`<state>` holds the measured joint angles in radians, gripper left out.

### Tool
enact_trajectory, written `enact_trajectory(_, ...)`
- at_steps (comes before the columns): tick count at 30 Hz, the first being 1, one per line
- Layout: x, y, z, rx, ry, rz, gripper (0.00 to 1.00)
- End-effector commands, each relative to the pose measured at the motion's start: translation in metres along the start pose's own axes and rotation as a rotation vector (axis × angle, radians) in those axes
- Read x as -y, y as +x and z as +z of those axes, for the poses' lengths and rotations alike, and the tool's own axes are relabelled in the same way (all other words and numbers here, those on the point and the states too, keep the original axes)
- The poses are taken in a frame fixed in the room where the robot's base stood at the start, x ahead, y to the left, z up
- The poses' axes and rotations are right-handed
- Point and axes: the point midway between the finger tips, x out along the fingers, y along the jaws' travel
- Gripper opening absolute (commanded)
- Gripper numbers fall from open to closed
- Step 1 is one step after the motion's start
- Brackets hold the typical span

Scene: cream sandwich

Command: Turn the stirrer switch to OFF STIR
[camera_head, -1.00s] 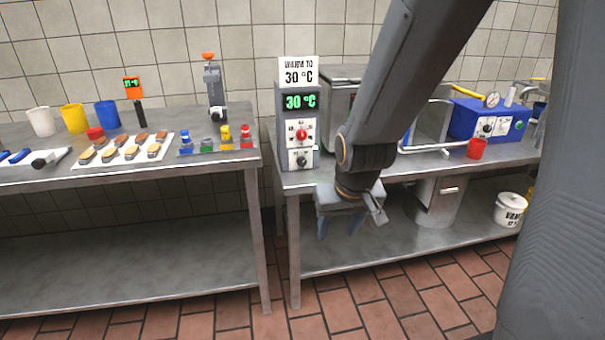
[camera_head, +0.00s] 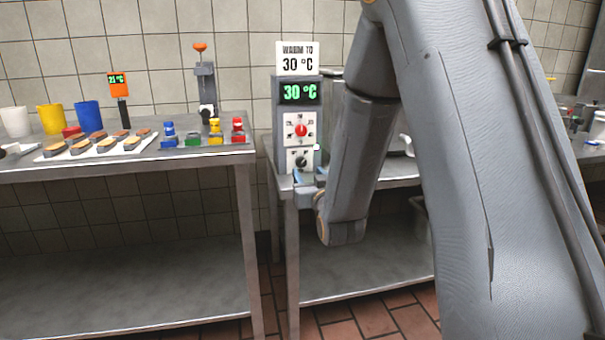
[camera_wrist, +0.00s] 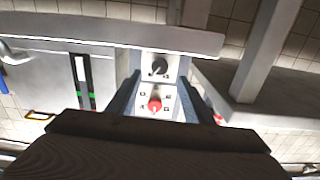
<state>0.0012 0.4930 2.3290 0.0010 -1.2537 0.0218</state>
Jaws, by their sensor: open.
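The grey control box (camera_head: 299,95) stands on the right-hand table, its display reading 30 °C. Its front has a red knob (camera_head: 301,130) on a white plate and a black knob (camera_head: 301,161) below. In the wrist view, which is upside down, the black knob (camera_wrist: 158,67) sits above the red knob (camera_wrist: 155,104). The small labels are too blurred to read, so I cannot tell the pointer setting by name. My gripper (camera_head: 307,180) is open and empty, low in front of the box near the black knob. In the wrist view its fingers (camera_wrist: 160,88) stand either side of the plates.
A sign reading WARM TO 30 °C (camera_head: 298,58) stands on the box. My arm hides much of the right-hand table. The left table (camera_head: 215,157) holds cups, a tray of small pieces and coloured blocks. A gap separates the two tables.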

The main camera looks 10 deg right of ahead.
Motion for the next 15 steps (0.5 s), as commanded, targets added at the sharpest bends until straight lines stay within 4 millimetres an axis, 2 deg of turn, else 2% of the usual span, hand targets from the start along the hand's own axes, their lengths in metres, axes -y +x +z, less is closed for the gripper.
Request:
enact_trajectory(9,0.0,0.045,0.001,0.001,0.0,0.0,0.46)
enact_trajectory(15,0.0,0.067,0.0,0.001,0.0,0.0,0.46)
